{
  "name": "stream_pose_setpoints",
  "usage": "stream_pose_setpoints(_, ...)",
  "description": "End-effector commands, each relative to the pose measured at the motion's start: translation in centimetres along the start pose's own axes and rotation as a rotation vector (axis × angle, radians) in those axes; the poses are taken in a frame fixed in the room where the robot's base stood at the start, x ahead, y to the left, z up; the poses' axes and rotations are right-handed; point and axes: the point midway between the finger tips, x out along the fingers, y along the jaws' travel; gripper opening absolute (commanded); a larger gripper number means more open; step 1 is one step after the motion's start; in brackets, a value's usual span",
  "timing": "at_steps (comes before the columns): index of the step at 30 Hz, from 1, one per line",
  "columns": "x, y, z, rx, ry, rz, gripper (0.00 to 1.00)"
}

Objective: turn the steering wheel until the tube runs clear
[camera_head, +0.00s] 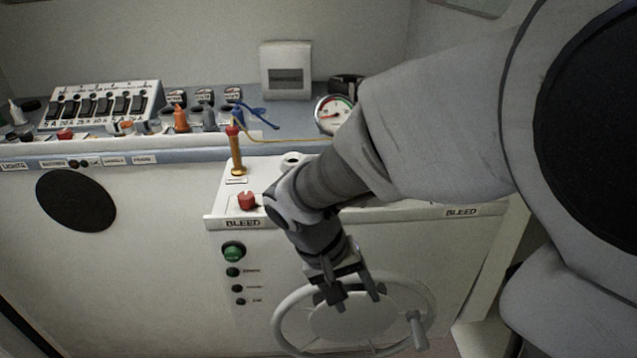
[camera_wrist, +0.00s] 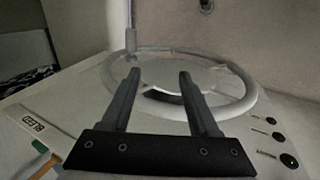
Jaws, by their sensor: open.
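The pale grey steering wheel (camera_head: 280,318) is mounted on the front of the white bleed cabinet. Its spinner handle (camera_head: 417,330) is at the lower right in the head view; the handle (camera_wrist: 130,38) stands at the upper left of the wheel (camera_wrist: 248,98) in the wrist view. My gripper (camera_head: 356,298) is open and empty, with its fingers over the upper part of the wheel. The fingers (camera_wrist: 158,72) point at the hub area; contact cannot be told. The tube (camera_head: 236,155) stands upright on the cabinet top, amber inside, with a red cap.
A red knob (camera_head: 247,201) is beside the tube. Green and dark buttons (camera_head: 233,251) line the cabinet front left of the wheel. A switch panel (camera_head: 102,104), a round gauge (camera_head: 331,114) and small bottles stand on the back shelf. My arm hides part of the cabinet top.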

Motion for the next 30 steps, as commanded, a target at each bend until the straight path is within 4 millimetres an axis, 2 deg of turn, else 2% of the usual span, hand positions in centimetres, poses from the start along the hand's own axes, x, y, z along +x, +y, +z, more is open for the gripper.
stream_pose_setpoints(1, -1.3, 0.1, -0.1, 0.000, 0.005, -0.002, 0.61)
stream_pose_setpoints(9, -6.6, 0.0, -0.1, 0.000, 0.003, -0.004, 0.61)
stream_pose_setpoints(15, -9.5, 0.0, -0.1, -0.001, 0.001, -0.002, 0.61)
stream_pose_setpoints(21, -10.8, 0.0, 0.0, -0.001, -0.001, -0.002, 0.61)
stream_pose_setpoints(30, -10.8, 0.0, 0.0, -0.001, -0.001, -0.002, 0.59)
